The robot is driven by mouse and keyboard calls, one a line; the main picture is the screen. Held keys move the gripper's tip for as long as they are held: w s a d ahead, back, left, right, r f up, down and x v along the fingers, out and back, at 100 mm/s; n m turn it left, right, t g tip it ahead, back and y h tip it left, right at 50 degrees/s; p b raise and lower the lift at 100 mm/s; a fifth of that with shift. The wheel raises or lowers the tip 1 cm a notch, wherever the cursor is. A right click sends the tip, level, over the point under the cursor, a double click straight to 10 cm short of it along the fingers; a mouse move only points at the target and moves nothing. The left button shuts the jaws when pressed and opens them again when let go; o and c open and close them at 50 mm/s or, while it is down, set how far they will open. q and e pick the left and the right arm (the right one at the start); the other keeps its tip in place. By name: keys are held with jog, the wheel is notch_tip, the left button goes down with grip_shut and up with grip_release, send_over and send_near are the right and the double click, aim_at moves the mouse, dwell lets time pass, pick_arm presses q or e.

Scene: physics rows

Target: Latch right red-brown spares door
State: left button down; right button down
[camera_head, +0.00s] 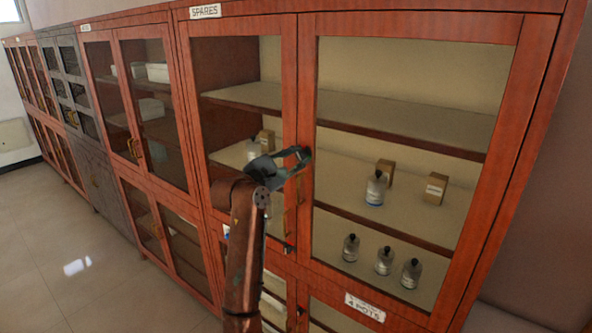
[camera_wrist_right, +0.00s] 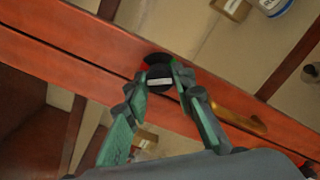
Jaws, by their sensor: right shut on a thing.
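The red-brown spares cabinet has a right glass door (camera_head: 410,125) that looks shut, flush beside the left glass door (camera_head: 245,110). A "SPARES" label (camera_head: 205,11) is above them. My right gripper (camera_head: 300,156) is at the stiles where the doors meet. In the right wrist view my right gripper (camera_wrist_right: 160,76) is shut on a round black latch knob (camera_wrist_right: 159,84) with a pale bar and a red patch beside it. The fingers hide part of the knob. A brass handle (camera_wrist_right: 237,118) lies beside the right finger. My left gripper is out of view.
Behind the glass are bottles (camera_head: 376,188) and small boxes (camera_head: 436,188) on shelves. Lower doors with a "4 POTS" label (camera_head: 365,307) are below. More cabinets (camera_head: 150,110) run left. The tiled floor (camera_head: 60,240) at left is clear.

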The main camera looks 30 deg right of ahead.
jog(key=m+b, duration=0.2)
jog(key=shift+f+m+b, duration=0.2)
jog(key=shift+m+b, duration=0.15)
jog(key=shift+m, duration=0.05)
jog(key=shift+r+m+b, duration=0.2)
jog(key=shift+m+b, duration=1.35)
jog(key=shift+m, duration=0.45)
jog(key=c, duration=1.6)
grip_release()
jog(key=shift+a, duration=0.2)
jog(key=v, duration=1.1)
jog(key=shift+s+a, duration=0.15)
jog(key=shift+a, duration=0.2)
